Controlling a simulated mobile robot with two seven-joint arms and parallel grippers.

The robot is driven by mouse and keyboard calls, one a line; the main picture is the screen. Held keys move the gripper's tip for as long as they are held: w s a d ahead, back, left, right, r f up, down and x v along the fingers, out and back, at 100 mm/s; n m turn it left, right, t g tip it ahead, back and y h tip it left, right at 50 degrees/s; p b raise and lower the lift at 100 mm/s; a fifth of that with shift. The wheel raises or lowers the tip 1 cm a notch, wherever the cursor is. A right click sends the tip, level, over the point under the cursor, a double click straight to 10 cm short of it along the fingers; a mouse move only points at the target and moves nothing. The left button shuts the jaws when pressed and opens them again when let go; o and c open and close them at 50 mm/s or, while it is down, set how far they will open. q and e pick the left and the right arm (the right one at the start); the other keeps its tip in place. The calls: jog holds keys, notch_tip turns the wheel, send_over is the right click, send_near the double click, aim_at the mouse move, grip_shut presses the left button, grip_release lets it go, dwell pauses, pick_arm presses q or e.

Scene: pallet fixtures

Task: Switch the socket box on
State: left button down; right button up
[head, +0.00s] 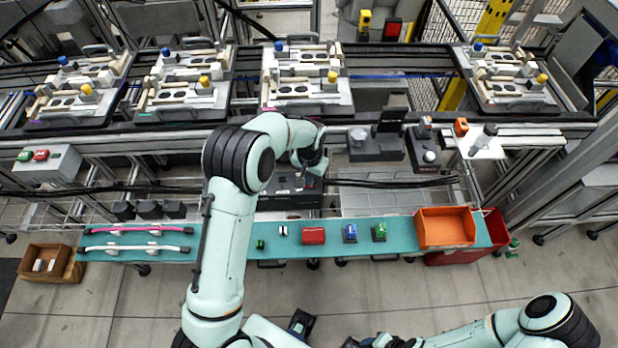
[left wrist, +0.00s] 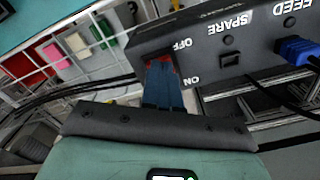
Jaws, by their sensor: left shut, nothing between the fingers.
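The socket box (head: 290,200) is a dark box on the rack behind the teal shelf. In the left wrist view its face (left wrist: 207,50) carries the labels OFF, ON, SPARE and FEED, upside down. My left gripper (head: 312,160) is over the box, shut and empty. In the left wrist view its closed blue fingertips (left wrist: 162,65) are at the box face between OFF and ON. They cover most of the switch there, with a bit of red beside them; contact and switch position cannot be told. My right gripper (head: 380,342) is low in the head view, partly cut off.
A blue plug (left wrist: 297,48) sits in the FEED socket; the SPARE socket (left wrist: 229,58) is empty. Black cables (head: 390,183) run right of the box. The teal shelf (head: 270,225) holds small parts and an orange bin (head: 445,228). Pallet fixtures (head: 300,95) stand behind.

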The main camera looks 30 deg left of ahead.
pick_arm(q)
jog(key=shift+r+p, duration=1.75)
jog(key=shift+r, duration=1.7)
pick_arm(e)
jog(key=w+r, duration=0.1)
jog(key=r, duration=0.1)
jog(key=w+r, duration=0.1)
jog(key=r, duration=0.1)
jog(key=shift+w+r, duration=0.1)
jog(key=shift+w, duration=0.25)
pick_arm(q)
jog(key=shift+s+d+f, duration=0.1)
pick_arm(e)
jog(key=shift+s, duration=0.15)
